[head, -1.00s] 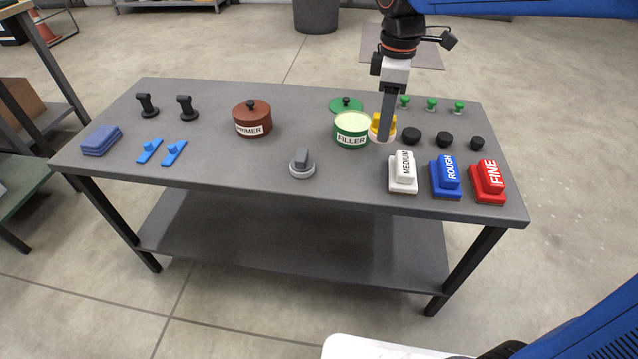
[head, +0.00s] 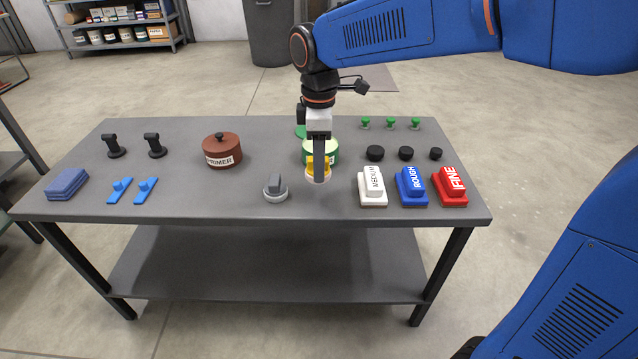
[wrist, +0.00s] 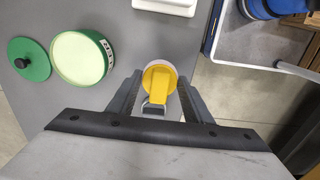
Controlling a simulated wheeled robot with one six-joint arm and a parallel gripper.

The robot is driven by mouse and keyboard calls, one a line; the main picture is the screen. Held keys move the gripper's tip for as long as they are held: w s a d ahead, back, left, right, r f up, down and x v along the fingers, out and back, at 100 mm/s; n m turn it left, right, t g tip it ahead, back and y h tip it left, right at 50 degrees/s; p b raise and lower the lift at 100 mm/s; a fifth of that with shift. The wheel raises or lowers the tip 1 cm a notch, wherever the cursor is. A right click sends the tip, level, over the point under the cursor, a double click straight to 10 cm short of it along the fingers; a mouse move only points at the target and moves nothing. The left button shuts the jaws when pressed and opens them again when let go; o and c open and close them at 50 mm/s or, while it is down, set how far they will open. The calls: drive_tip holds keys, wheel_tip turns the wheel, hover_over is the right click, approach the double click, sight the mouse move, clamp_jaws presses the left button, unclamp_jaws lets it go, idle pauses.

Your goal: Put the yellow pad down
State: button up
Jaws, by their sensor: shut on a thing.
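The yellow pad (head: 313,170) is round, with a pale underside and a raised yellow grip. My gripper (head: 320,178) is shut on it, in front of the green FILLER tin as the head camera sees it. In the wrist view the pad (wrist: 159,80) sits between the two fingers of my gripper (wrist: 160,92). I cannot tell for sure whether its underside touches the grey table (head: 230,205). A similar grey pad (head: 275,190) stands on the table just left of it.
The open FILLER tin (head: 334,152) is behind my gripper, its green lid (head: 300,131) beside it. White MEDIUM (head: 372,187), blue ROUGH (head: 411,187) and red FINE (head: 449,187) blocks stand to the right. The red-brown PRIMER tin (head: 221,152) is left. Bare table lies between PRIMER and the blue scrapers (head: 146,188).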

drive_tip(key=shift+f, duration=2.9)
drive_tip(key=shift+f, duration=0.1)
drive_tip(key=o, duration=1.1)
wheel_tip(320, 180, up, 17)
drive_tip(key=shift+s+d+r, duration=0.1)
drive_tip(key=shift+d+r, duration=0.05)
